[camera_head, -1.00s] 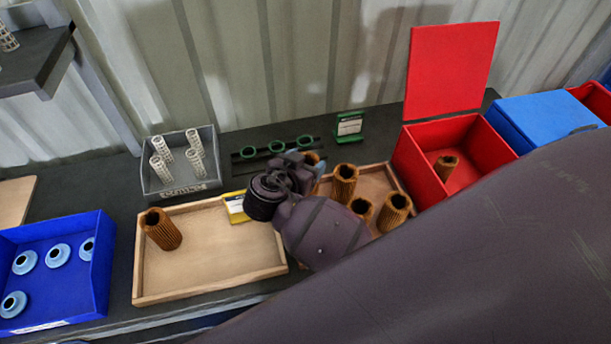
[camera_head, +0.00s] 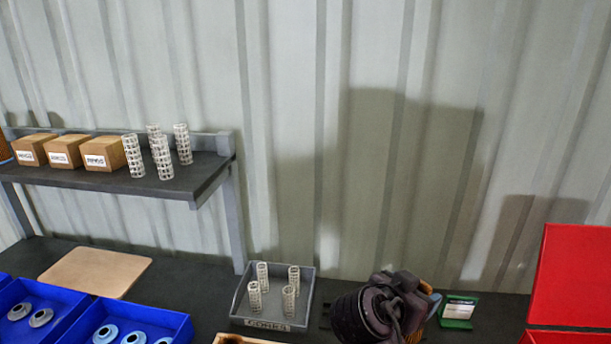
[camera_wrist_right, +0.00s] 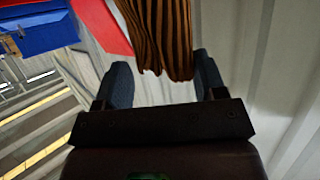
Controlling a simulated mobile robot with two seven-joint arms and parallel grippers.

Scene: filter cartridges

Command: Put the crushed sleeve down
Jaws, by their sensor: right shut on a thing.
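My right gripper (camera_head: 410,305) is low in the head view, in front of the dark bench's back part. In the right wrist view my right gripper (camera_wrist_right: 163,75) has its two blue-grey fingers on either side of a brown pleated sleeve (camera_wrist_right: 158,35) and is shut on it. The sleeve's near end is wavy; its far end is cut off by the picture edge, so I cannot tell how crushed it is. In the head view the sleeve is mostly hidden by the gripper. My left gripper is not in view.
A grey tray (camera_head: 240,302) with white mesh cores stands left of the gripper. A green-framed card (camera_head: 458,308) is just right of it. The red bin's raised lid (camera_head: 575,280) is at far right. Blue bins (camera_head: 175,325) and a shelf (camera_head: 190,185) are left.

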